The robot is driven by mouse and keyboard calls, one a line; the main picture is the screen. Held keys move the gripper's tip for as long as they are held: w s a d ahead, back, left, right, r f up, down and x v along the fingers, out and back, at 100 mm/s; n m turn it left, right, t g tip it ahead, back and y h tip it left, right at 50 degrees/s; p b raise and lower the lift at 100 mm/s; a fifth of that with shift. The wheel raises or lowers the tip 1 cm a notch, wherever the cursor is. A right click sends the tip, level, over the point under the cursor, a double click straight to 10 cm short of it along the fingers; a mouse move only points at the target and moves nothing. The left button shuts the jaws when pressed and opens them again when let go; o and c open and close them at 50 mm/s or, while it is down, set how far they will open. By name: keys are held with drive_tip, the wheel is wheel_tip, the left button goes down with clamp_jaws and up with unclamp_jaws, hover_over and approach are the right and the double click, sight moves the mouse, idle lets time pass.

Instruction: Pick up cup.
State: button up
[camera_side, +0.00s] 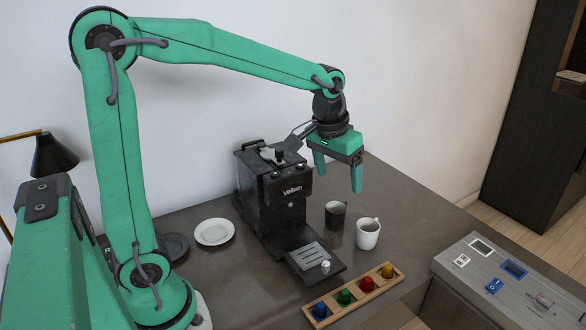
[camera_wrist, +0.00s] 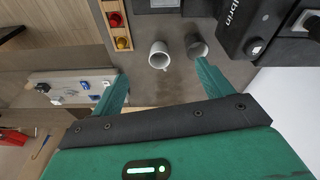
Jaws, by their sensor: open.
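A white cup (camera_side: 368,234) stands upright on the dark counter, to the right of the coffee machine. A dark grey cup (camera_side: 335,214) stands just behind and left of it. In the wrist view the white cup (camera_wrist: 159,55) and the dark cup (camera_wrist: 195,46) show beyond my fingertips. My gripper (camera_side: 337,181) is open and empty, pointing down above the counter, higher than both cups and touching neither. In the wrist view my gripper's fingers (camera_wrist: 160,82) are spread wide with bare counter between them.
A black coffee machine (camera_side: 271,196) stands close left of the cups. A wooden tray (camera_side: 320,298) with several coloured capsules lies in front. A white saucer (camera_side: 214,232) and a dark saucer (camera_side: 174,246) lie to the left. A grey panel (camera_side: 477,269) with switches is at right.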

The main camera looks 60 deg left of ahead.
drive_tip(key=w+f+n+g, duration=0.1)
drive_tip(key=w+f, duration=0.5)
drive_tip(key=w, duration=0.1)
drive_tip(key=g, duration=0.1)
approach(369, 229)
drive_tip(key=s+d, duration=0.1)
drive_tip(key=shift+f+n, duration=0.4)
drive_tip(key=shift+f, duration=1.3)
drive_tip(key=shift+s+f, duration=0.1)
drive_tip(key=shift+f, duration=2.5)
drive_tip(key=c, duration=1.1)
drive_tip(key=shift+r, duration=0.1)
